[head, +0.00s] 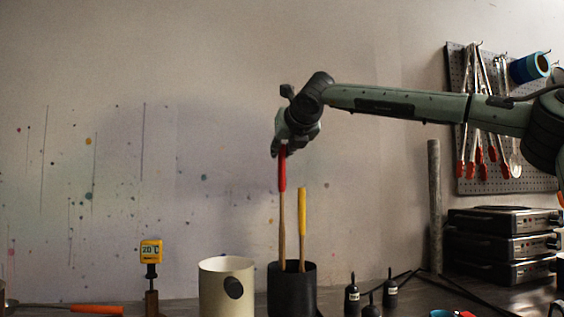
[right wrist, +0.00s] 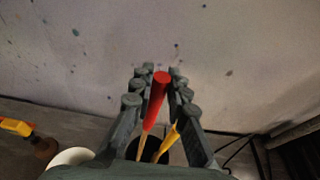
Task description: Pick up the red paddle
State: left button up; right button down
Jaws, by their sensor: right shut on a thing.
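The red paddle (head: 282,172) stands nearly upright in the black bucket (head: 292,290), with a red grip on top and a wooden shaft below. A yellow-handled paddle (head: 302,212) leans in the same bucket just to its right. My right gripper (head: 281,148) points down over the bucket and is shut on the top of the red grip. In the right wrist view the red paddle (right wrist: 158,95) lies between the fingers, with the yellow one (right wrist: 166,142) behind. The paddles' lower ends are hidden inside the bucket. My left gripper is not in view.
A cream bucket (head: 226,290) stands close left of the black one. Small black bottles (head: 352,295) stand to the right, near stacked dark units (head: 503,245) and a grey post (head: 435,205).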

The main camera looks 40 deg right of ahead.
jog(key=shift+r+p, duration=2.35)
jog(key=shift+r, duration=0.2)
jog(key=shift+r+b, duration=0.2)
jog(key=shift+b, duration=0.2)
jog(key=shift+r, duration=0.3)
jog(key=shift+f, duration=0.1)
jog(key=shift+f+b, duration=0.1)
jog(key=shift+b, duration=0.25)
